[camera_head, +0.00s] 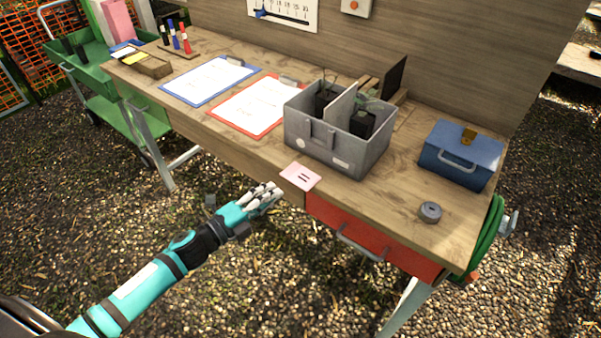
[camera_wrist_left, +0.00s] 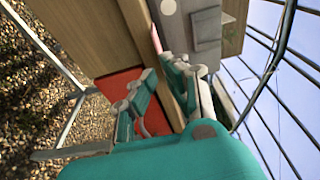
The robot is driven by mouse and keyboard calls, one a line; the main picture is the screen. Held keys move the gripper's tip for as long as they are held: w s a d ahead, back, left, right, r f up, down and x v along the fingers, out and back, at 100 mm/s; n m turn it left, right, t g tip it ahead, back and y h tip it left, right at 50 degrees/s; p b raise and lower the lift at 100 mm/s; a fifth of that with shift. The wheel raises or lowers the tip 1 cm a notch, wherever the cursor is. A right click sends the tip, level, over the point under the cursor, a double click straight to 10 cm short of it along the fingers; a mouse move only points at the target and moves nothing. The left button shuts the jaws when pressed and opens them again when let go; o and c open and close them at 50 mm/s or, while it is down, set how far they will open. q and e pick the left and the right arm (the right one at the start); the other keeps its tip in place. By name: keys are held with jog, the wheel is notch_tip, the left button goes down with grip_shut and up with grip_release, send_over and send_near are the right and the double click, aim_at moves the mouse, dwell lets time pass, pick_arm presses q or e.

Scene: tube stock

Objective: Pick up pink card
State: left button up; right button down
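A pink card (camera_head: 300,177) with dark marks lies flat at the front edge of the wooden table, in front of the grey toolbox. I cannot tell how far it sticks out past the edge. In the left wrist view the card (camera_wrist_left: 156,39) shows as a thin pink sliver. My left gripper (camera_head: 272,193) is just off the table edge, left of the card and apart from it. In the left wrist view my left gripper (camera_wrist_left: 160,66) has its fingers spread, with the table edge between them and nothing held. My right gripper is not in view.
The grey toolbox (camera_head: 295,128) stands right behind the card. A red drawer (camera_head: 375,245) is under the tabletop. A red clipboard (camera_head: 222,107), a blue clipboard (camera_head: 182,88), a blue box (camera_head: 446,168) and a grey tape roll (camera_head: 430,212) also sit on the table.

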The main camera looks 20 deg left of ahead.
aim_at(300, 176)
pick_arm(q)
jog(key=p+x, duration=0.1)
jog(key=x, duration=0.5)
jog(key=shift+a, duration=0.1)
jog(key=shift+c, duration=0.4)
grip_shut()
